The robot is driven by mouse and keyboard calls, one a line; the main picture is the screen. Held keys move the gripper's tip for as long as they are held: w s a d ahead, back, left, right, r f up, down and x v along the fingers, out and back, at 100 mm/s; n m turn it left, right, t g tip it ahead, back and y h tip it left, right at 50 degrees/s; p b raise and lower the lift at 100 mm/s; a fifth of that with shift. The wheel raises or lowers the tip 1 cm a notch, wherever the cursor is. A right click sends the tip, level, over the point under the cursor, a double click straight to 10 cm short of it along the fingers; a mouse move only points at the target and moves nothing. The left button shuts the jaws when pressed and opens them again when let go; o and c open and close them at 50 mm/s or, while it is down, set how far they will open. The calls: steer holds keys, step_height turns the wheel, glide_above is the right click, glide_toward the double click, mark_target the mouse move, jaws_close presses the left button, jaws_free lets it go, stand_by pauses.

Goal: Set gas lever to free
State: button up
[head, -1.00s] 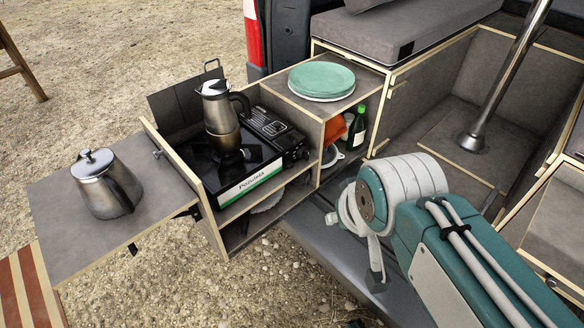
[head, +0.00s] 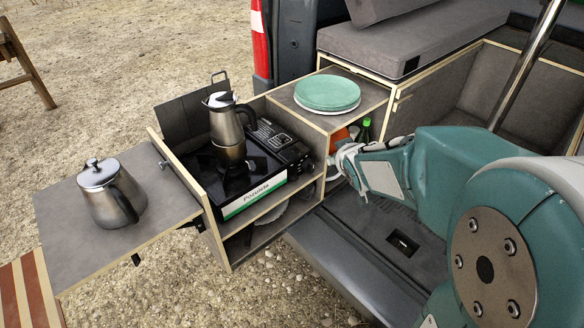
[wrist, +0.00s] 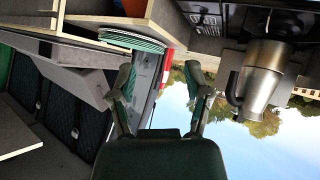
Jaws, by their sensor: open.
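The black gas stove (head: 272,172) with a "Posuleta" label sits in the pull-out kitchen box in the head view. Its control end (head: 300,160) faces my arm. The gas lever is too small to make out there. My gripper (head: 340,158) is just right of that end, in front of the shelf, partly hidden by my arm. In the wrist view, which looks upside down, my gripper (wrist: 162,88) has its two fingers spread with nothing between them.
A moka pot (head: 227,125) stands on the stove; it also shows in the wrist view (wrist: 262,78). Green plates (head: 327,92) sit on the cabinet top above an orange item (head: 338,140) and bottle (head: 365,132). A kettle (head: 111,193) stands on the left side table (head: 70,235).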

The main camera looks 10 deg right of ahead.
steer(key=w+f+n+t+y, duration=0.2)
steer(key=w+f, duration=0.3)
steer(key=f, duration=0.1)
steer(key=n+t+y, duration=0.1)
steer(key=t+y, duration=0.2)
steer(key=y, duration=0.5)
glide_toward(297, 180)
steer(key=x, duration=1)
steer(key=shift+w+a, duration=0.1)
jaws_close()
